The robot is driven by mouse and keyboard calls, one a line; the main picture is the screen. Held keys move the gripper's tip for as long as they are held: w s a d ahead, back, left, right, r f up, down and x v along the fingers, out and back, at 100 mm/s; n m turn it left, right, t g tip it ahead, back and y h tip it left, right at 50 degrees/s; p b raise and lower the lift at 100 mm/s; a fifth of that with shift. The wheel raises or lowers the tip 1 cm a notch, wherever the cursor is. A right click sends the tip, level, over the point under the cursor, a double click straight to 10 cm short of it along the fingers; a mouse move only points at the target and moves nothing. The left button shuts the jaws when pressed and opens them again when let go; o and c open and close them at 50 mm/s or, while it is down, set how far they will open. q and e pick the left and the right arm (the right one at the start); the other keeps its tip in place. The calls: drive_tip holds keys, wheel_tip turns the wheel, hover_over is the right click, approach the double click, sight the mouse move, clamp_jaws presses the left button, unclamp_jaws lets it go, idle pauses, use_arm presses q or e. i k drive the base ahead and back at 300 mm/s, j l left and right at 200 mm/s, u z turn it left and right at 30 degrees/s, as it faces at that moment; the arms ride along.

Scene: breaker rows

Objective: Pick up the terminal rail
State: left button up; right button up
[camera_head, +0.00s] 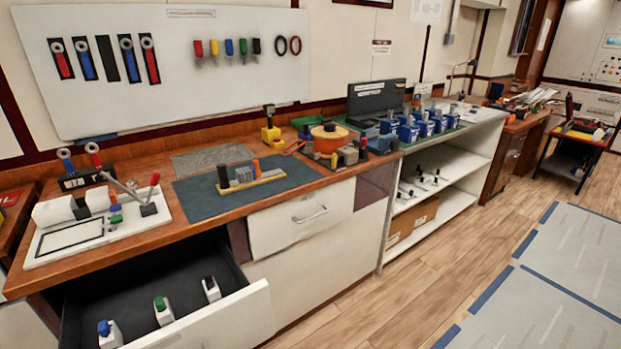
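What looks like the terminal rail (252,181) lies on a dark blue-grey mat (205,193) on the wooden workbench. It is a pale yellow strip carrying upright dark grey and black blocks and an orange piece. It lies slantwise, with its right end farther back. Nothing touches it from above. Neither of my grippers is in view.
Below, an open drawer (220,318) holds several small blocks. An orange round device (330,133) and small parts crowd the bench to the right. Blue-edged floor mats (570,255) lie at right.

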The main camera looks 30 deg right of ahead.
sight(246, 177)
drive_tip(key=z, duration=0.45)
drive_tip(key=i+l, duration=0.2)
drive_tip(key=l, duration=0.2)
drive_tip(key=i+l, duration=0.25)
drive_tip(key=l, duration=0.15)
drive_tip(key=i+l+u, duration=0.1)
drive_tip(key=i+l, duration=0.15)
drive_tip(key=l, duration=0.15)
drive_tip(key=i+l, duration=0.2)
drive_tip(key=l, duration=0.2)
